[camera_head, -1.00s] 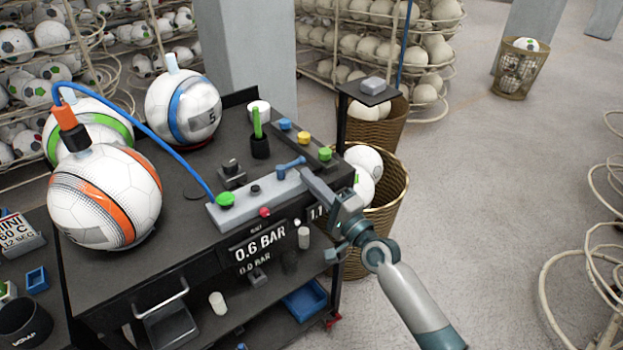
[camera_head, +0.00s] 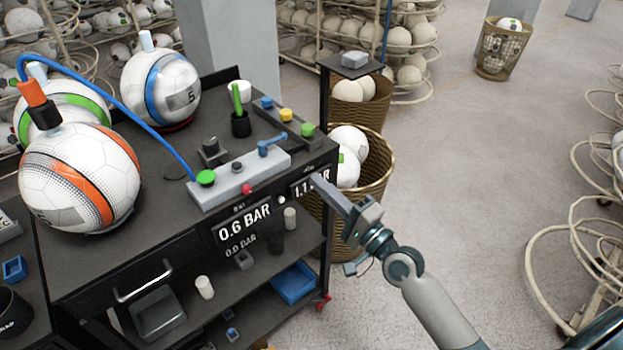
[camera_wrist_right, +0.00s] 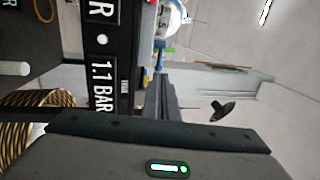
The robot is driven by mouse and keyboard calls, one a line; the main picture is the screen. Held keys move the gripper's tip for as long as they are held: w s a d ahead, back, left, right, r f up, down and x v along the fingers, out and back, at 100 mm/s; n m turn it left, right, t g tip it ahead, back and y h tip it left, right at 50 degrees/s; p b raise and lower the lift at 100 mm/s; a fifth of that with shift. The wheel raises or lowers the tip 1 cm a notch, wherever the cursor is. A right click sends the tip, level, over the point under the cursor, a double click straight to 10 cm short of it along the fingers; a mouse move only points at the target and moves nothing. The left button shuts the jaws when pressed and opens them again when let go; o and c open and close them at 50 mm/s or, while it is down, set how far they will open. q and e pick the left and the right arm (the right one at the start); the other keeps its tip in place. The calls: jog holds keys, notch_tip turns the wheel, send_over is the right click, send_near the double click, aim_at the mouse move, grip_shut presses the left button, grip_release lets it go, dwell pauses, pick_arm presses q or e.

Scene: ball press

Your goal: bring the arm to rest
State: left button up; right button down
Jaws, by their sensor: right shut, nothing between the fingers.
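My right gripper (camera_head: 322,184) comes in from the lower right in the head view. It is shut and empty, with its tips near the front right corner of the black cart (camera_head: 150,215), by the 1.1 BAR display. In the right wrist view the shut fingers (camera_wrist_right: 158,98) show beside the 1.1 BAR panel (camera_wrist_right: 103,75). I cannot tell whether the tips touch the cart. The grey valve block (camera_head: 240,178) with its blue lever (camera_head: 271,146) stands on the cart top, apart from the gripper. My left gripper is not in view.
Orange-striped (camera_head: 80,180) and blue-striped (camera_head: 162,85) balls stand on the cart; a blue hose (camera_head: 110,98) runs from the orange one's fitting to the valve block. A wicker basket of balls (camera_head: 375,190) stands close behind my right gripper. Open floor (camera_head: 470,190) lies right.

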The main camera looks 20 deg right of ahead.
jog(key=shift+s+d, duration=0.15)
jog(key=shift+s, duration=0.3)
jog(key=d+f+n+g+h, duration=0.3)
jog(key=f+g+h, duration=0.1)
jog(key=f, duration=2.2)
jog(key=s+d+f+n+g+h, duration=0.15)
jog(key=s+f, duration=0.25)
jog(key=f, duration=0.6)
jog(key=s+f+n+g, duration=0.25)
jog(key=s+f, duration=0.25)
jog(key=f, duration=0.4)
jog(key=s+f+n+g+h, duration=0.1)
jog(key=s+f+n+g, duration=0.35)
jog(key=s+f, duration=1.4)
jog(key=s+f+n+g, duration=0.2)
jog(key=s+f, duration=0.1)
jog(key=s, duration=0.8)
jog(key=s+a+f+n+g+h, duration=0.1)
jog(key=s+f+n+g, duration=0.1)
jog(key=s, duration=1)
notch_tip(320, 180, down, 2)
jog(key=shift+s+f+n+g, duration=0.25)
jog(key=shift+s+n+g, duration=0.1)
jog(key=shift+g, duration=0.3)
